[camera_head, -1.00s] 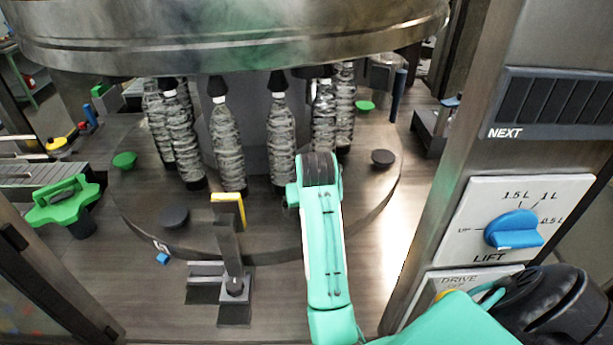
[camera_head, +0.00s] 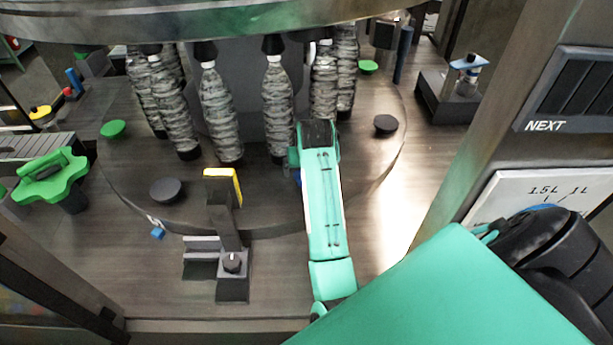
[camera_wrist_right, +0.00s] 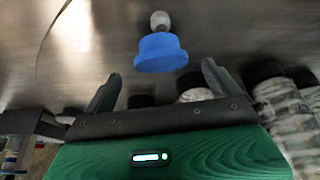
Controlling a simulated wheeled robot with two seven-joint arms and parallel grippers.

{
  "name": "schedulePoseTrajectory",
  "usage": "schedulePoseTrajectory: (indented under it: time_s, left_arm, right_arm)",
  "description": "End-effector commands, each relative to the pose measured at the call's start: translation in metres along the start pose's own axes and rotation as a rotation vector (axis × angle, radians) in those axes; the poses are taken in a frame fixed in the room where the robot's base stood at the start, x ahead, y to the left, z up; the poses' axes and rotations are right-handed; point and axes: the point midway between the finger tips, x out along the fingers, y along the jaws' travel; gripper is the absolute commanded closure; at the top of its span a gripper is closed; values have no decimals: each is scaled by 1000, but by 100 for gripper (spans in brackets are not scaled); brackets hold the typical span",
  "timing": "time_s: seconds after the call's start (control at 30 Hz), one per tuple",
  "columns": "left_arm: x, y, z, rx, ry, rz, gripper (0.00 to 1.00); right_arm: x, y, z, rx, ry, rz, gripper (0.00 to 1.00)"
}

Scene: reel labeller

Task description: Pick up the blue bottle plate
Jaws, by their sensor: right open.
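The blue bottle plate (camera_wrist_right: 161,53) is a blue disc with a pale round knob or stem, ahead of my right gripper (camera_wrist_right: 160,82) in the right wrist view. The gripper's two dark fingers are apart, with nothing between them. The plate lies just beyond the fingertips, roughly centred, and does not appear to be touched. In the head view a sliver of blue (camera_head: 297,175) shows at the left edge of my right forearm, perhaps the same plate. My arm hides the right fingers there. My left gripper is not in view.
Several wrapped bottles (camera_head: 219,112) hang over the round turntable (camera_head: 130,175), close to my right arm. Green discs (camera_head: 113,129) and black discs (camera_head: 386,124) sit on it. A bracket with a yellow pad (camera_head: 223,187) stands in front. The machine's control column (camera_head: 480,175) rises at the right.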

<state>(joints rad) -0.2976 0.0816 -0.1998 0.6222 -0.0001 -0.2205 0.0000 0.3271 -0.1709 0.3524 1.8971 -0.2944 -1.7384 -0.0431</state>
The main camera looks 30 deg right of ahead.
Motion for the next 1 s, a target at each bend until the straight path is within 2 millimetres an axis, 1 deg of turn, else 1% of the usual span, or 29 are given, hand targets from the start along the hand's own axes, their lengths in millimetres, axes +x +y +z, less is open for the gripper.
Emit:
schedulePoseTrajectory:
  time_s: [0.03,0.1,0.2,0.3,0.4,0.57,0.6,0.67,0.7,0.83,0.87,0.9,1.0]
  left_arm:
    - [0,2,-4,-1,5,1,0]
    - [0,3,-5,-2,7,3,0]
    - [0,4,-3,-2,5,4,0]
    - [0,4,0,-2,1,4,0]
    - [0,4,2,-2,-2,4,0]
    - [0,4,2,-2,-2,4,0]
    - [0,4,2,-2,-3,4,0]
    - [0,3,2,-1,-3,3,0]
    - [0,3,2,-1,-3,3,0]
    - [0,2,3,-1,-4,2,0]
    - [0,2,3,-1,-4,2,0]
    - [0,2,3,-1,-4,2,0]
    - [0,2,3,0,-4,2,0]
  right_arm:
    - [7,0,1,-1,-4,0,7]
    - [18,-1,0,0,-5,1,7]
    - [34,-1,-1,0,-4,1,7]
    - [44,-1,-1,1,-3,1,7]
    - [47,-1,-1,1,-1,1,7]
    - [47,-1,-1,1,-1,1,7]
    - [47,-1,-1,1,-1,1,11]
    - [47,-1,-1,1,-1,1,23]
    - [47,-1,-1,1,-1,0,31]
    - [47,-1,-1,0,-1,0,56]
    - [47,-1,-1,0,-1,0,57]
    - [47,-1,-1,0,-1,0,61]
    - [47,-1,-1,0,-1,0,61]
